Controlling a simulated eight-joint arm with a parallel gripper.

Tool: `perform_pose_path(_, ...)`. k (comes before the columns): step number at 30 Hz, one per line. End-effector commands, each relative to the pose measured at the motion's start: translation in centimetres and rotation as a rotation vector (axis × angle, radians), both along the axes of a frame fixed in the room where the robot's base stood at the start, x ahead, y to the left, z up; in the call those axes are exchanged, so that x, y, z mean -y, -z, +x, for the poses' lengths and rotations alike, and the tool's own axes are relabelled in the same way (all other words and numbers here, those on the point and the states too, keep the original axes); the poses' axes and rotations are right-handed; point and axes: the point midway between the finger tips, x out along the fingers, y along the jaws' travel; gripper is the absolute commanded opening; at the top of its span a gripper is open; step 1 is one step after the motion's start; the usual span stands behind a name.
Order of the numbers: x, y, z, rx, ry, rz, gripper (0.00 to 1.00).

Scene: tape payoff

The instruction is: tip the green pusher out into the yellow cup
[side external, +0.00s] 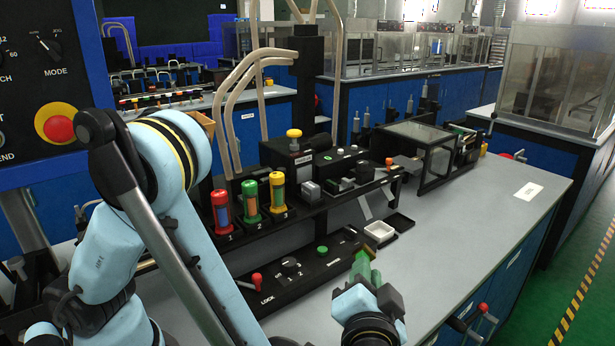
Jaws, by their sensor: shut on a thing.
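My gripper (366,272) is low at the bottom centre, over the front of the bench. It is shut on a small green piece (361,262), which looks like the green pusher; the fingers partly hide it. A yellow cup-like holder (278,182) stands upright in the black rack at the place marked 3, up and left of my gripper and well apart from it. A green holder (250,190) stands at place 2 and a red one (221,199) at place 1. I cannot see clearly what is inside them.
A black control box (290,272) with a red lever and green button lies left of my gripper. The grey bench top (465,225) is clear to the right.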

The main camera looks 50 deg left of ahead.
Motion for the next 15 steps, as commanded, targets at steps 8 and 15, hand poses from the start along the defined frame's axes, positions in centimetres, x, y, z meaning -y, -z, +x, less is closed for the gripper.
perform_pose_path(8,-0.02,-1.35,-0.02,0.0,0.0,0.0,0.0)
perform_pose_path(15,-0.02,-1.37,-0.02,0.0,0.0,0.0,0.0)
